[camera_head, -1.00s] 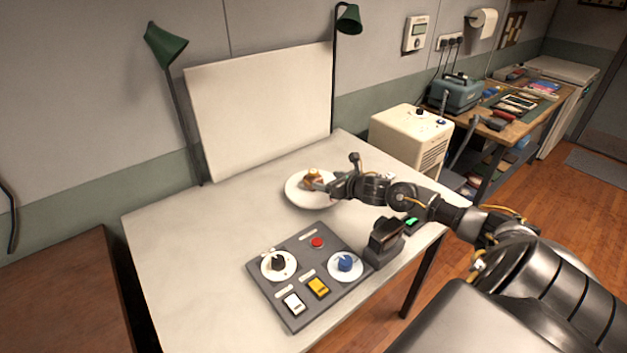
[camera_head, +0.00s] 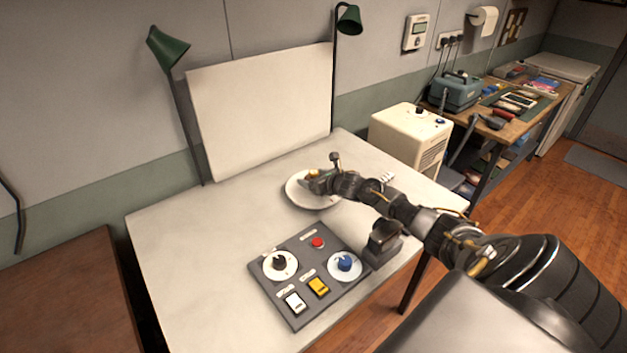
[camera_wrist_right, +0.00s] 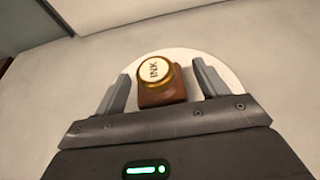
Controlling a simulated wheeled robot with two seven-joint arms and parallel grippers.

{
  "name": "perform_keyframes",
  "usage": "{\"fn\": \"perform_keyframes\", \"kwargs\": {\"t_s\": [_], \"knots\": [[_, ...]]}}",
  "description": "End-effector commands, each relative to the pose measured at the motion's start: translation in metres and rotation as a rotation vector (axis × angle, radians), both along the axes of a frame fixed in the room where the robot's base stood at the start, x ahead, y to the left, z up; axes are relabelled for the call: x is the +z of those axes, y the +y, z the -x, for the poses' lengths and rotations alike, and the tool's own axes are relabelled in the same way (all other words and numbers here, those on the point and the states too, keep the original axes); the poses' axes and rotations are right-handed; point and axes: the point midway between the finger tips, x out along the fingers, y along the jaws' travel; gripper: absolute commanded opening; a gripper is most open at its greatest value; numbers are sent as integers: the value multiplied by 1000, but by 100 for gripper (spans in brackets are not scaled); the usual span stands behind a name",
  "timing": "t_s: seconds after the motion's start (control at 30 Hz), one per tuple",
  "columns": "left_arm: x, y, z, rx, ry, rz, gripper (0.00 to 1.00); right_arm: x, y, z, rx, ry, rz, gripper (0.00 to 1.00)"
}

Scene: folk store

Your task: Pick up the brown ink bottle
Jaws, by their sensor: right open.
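The brown ink bottle (camera_wrist_right: 161,90) has a gold-rimmed cap with a white top marked INK. It stands on a round white plate (camera_head: 318,203), which also shows in the right wrist view (camera_wrist_right: 222,72). My right gripper (camera_wrist_right: 161,84) is open, with one finger on each side of the bottle and a gap visible on both sides. In the head view my right gripper (camera_head: 316,182) is over the plate and hides most of the bottle. My left gripper is not in view.
A grey control panel (camera_head: 290,246) with knobs and switches lies on the white table (camera_head: 190,285) in front of the plate. A dark block (camera_head: 384,241) stands at the panel's right, below my right arm. A white board (camera_head: 260,110) and two green lamps stand behind. The table's left side is clear.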

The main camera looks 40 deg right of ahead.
Motion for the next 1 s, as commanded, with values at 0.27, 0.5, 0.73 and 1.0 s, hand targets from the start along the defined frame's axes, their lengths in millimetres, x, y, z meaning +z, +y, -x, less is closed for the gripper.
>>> {"fn": "perform_keyframes", "kwargs": {"t_s": [0.27, 0.5, 0.73, 1.0], "knots": [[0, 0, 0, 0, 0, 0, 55, 0, 0, 0, 0, 0, 0, 53], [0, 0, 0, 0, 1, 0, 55, 0, 0, 0, 0, 0, 0, 22], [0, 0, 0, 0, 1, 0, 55, 1, 0, 0, 0, -1, 0, 21], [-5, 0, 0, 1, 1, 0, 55, 20, -1, 0, 1, -4, 2, 21]]}}
